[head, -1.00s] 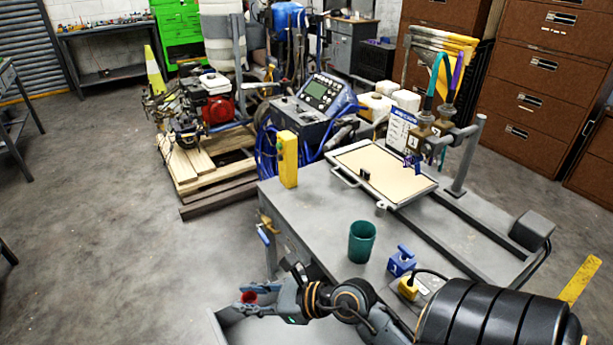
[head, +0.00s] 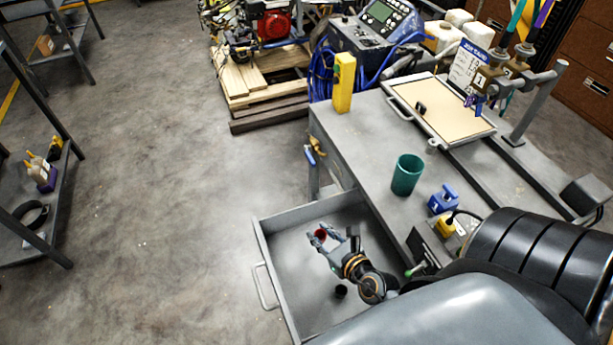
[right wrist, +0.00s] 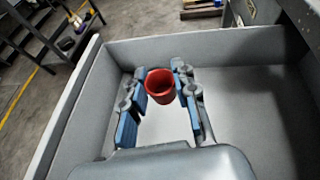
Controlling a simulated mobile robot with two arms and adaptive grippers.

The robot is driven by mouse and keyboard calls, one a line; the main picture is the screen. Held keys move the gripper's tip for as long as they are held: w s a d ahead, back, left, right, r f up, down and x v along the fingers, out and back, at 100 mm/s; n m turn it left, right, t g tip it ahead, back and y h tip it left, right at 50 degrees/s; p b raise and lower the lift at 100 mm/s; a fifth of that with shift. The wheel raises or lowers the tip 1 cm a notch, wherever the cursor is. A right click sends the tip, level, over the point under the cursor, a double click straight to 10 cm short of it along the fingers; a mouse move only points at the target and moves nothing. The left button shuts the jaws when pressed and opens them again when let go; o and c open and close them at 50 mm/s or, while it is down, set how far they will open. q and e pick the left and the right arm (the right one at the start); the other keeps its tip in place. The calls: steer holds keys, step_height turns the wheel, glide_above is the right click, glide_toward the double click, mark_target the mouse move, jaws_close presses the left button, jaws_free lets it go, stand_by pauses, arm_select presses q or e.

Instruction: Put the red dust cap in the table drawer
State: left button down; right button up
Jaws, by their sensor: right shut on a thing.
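The red dust cap (head: 320,234) is between the fingers of my right gripper (head: 326,238), which is shut on it. The cap also shows in the right wrist view (right wrist: 160,86), its open end facing the camera, with a blue-padded finger on either side. The table drawer (head: 263,240) is pulled open at the table's left side. My right gripper and the cap are over the drawer's inside; their exact height above its floor is hard to tell. My left gripper is not in view.
Much of the drawer floor is bare.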

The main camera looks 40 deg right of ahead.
steer(key=b, duration=0.2)
glide_above(304, 243)
steer(key=f, duration=0.6)
steer(key=shift+s+d, duration=0.1)
steer(key=shift+s, duration=0.25)
steer(key=f, duration=0.3)
steer(key=shift+w+b, duration=0.3)
steer(key=shift+b, duration=0.05)
steer(key=shift+f, duration=0.25)
steer(key=shift+f, duration=0.1)
steer(key=o, duration=0.7)
steer(key=shift+o, duration=0.2)
